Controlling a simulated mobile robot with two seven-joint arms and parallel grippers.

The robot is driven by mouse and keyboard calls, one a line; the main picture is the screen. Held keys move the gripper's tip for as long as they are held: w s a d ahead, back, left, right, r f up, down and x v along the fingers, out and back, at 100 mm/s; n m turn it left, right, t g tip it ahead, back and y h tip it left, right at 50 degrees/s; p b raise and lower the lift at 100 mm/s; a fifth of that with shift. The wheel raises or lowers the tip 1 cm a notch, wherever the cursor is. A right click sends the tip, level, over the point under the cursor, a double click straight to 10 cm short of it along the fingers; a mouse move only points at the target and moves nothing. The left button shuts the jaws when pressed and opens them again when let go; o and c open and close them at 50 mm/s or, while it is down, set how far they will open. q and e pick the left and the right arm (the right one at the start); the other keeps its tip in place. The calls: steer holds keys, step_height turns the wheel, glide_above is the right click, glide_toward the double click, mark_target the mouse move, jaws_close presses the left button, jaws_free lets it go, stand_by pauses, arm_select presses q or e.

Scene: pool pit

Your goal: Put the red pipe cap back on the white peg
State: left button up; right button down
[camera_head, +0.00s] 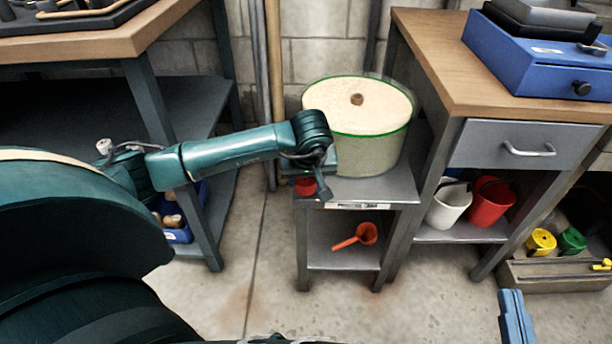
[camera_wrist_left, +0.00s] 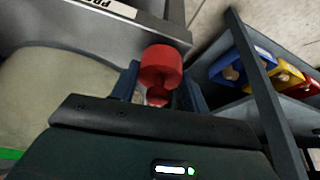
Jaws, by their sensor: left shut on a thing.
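The red pipe cap (camera_head: 306,186) is at the front left corner of the small grey stand (camera_head: 375,190). My left gripper (camera_head: 308,180) is shut on it, and its wrist hides most of the cap in the head view. In the left wrist view the cap (camera_wrist_left: 161,66) sits between the two fingers (camera_wrist_left: 160,90), close to the stand's edge. I cannot make out the white peg in either view. Part of my right gripper (camera_head: 515,316) shows at the bottom right, and its jaws cannot be judged.
A large cream drum (camera_head: 370,150) with a green rim fills the stand top behind my left gripper. A red funnel (camera_head: 357,236) lies on the lower shelf. Workbenches stand on both sides. White (camera_head: 448,203) and red (camera_head: 490,204) buckets are at right. The floor in front is clear.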

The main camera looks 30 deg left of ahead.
arm_select(q)
steer(key=shift+f+b, duration=0.35)
steer(key=shift+f, duration=0.2)
steer(key=o, duration=0.7)
steer(key=shift+o, duration=0.2)
